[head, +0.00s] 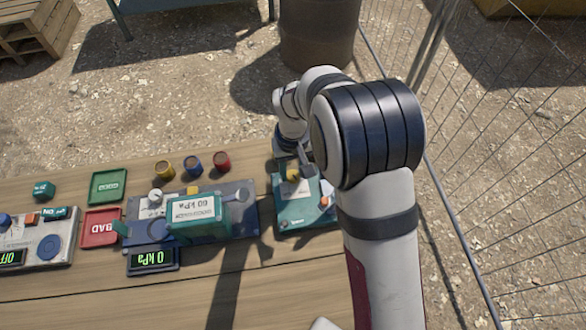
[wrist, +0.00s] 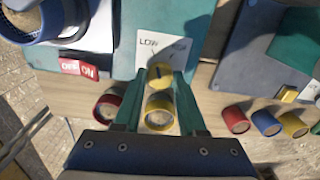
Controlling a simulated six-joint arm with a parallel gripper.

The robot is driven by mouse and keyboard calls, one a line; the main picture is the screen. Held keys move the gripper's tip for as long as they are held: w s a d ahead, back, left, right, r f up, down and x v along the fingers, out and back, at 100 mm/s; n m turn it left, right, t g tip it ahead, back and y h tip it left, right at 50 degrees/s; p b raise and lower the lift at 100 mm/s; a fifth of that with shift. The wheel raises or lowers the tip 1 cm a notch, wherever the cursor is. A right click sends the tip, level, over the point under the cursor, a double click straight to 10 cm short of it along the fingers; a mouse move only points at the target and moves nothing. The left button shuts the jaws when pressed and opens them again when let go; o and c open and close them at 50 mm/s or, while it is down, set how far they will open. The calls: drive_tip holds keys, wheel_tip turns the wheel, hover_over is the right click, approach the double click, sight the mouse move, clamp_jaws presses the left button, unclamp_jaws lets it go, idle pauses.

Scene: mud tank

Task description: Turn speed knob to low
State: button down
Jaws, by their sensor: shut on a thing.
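The speed knob is a small yellow knob (wrist: 160,73) with a dark mark, on a white label (wrist: 163,52) reading LOW at its left, with a blurred word at its right. My gripper (wrist: 161,78) has its two green fingers on either side of the knob, shut on it. The exact direction of the knob's mark is hard to tell. In the head view my gripper (head: 300,166) is over the far part of the green panel (head: 300,218), at the yellow knob (head: 292,173).
A blue panel (head: 245,222) with a green 60 kPa box (head: 196,215) and a 0 kPa display (head: 152,259) stands left. Yellow, blue and red cups (head: 193,164) line the table behind it. Green and red trays (head: 108,187) lie further left. The table front is clear.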

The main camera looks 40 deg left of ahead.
sight(293, 174)
drive_tip(key=shift+n, duration=0.8)
drive_tip(key=shift+c, duration=2.4)
unclamp_jaws()
wheel_tip(293, 174, up, 16)
